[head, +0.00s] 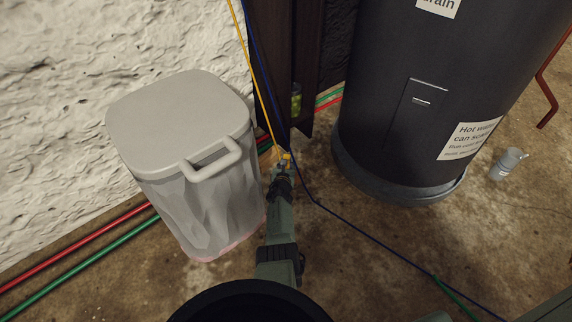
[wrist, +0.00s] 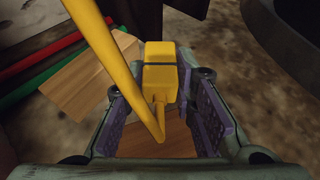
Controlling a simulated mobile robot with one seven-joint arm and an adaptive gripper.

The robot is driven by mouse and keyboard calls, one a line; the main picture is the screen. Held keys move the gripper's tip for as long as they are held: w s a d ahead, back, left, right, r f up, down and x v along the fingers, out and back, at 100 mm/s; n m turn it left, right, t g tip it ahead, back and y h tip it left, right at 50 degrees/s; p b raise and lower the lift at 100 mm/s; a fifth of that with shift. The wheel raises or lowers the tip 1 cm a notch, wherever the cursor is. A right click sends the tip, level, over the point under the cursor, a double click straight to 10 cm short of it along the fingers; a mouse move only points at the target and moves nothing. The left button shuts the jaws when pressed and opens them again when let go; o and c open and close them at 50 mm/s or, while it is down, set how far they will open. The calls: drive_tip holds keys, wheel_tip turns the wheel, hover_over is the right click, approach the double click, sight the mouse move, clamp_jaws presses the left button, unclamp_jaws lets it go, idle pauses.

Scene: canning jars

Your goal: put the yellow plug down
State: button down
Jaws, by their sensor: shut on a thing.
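The yellow plug (wrist: 160,72) is a blocky yellow piece with a dark band across it, seen in the wrist view between the purple-padded fingers of my gripper (wrist: 160,100). My gripper is shut on it. A thick yellow cord (wrist: 108,55) runs from the plug's near end up to the upper left, covering part of the view. In the head view my gripper (head: 283,170) is at the foot of the dark post, with a small yellow bit of the plug (head: 287,156) at its tip. I cannot tell whether the plug touches anything below.
Wooden boards (wrist: 93,76) lie beneath the gripper. A lidded grey bin (head: 180,110) stands left, a black tank (head: 410,100) right. Red (head: 75,245) and green pipes run along the wall. A dark blue cord (head: 370,235) crosses the floor. A grey jug (head: 508,163) stands far right.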

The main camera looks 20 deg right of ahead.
drive_tip(key=c, duration=1.3)
unclamp_jaws()
drive_tip(key=shift+c, duration=0.2)
